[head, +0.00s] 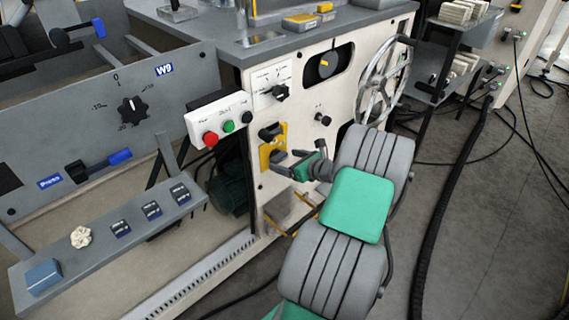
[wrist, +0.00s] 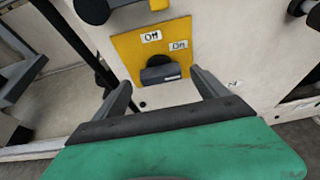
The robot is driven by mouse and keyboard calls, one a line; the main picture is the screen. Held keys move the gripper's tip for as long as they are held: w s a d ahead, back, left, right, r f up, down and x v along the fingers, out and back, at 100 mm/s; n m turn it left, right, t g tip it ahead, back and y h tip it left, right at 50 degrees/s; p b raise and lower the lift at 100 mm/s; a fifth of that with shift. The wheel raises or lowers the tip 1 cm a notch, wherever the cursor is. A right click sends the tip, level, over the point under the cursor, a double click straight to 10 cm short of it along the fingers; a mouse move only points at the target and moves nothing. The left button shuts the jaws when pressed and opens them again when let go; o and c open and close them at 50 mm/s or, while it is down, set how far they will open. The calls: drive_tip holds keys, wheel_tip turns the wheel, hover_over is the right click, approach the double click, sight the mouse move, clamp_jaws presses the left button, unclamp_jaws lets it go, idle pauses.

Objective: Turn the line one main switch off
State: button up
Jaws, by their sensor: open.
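A yellow plate (head: 267,161) with a black rotary knob is on the cream front panel of the machine. In the wrist view the yellow plate (wrist: 130,47) carries two small white labels; the left one seems to read "Off", the right one is hard to read. The black knob (wrist: 161,72) is below the labels, with a small pale label on its front. My gripper (wrist: 160,80) is open, with one finger on each side of the knob in the picture. Whether the fingers touch it I cannot tell. In the head view my gripper (head: 279,163) is close to the plate.
A white box (head: 220,121) with red, green and black buttons juts out left of the plate. Above are a dial (head: 280,92) and a recessed selector (head: 327,64). A spoked handwheel (head: 384,80) is at the right. Open floor with cables lies further right.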

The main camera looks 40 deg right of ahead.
drive_tip(key=shift+x, duration=0.85)
drive_tip(key=shift+c, duration=0.3)
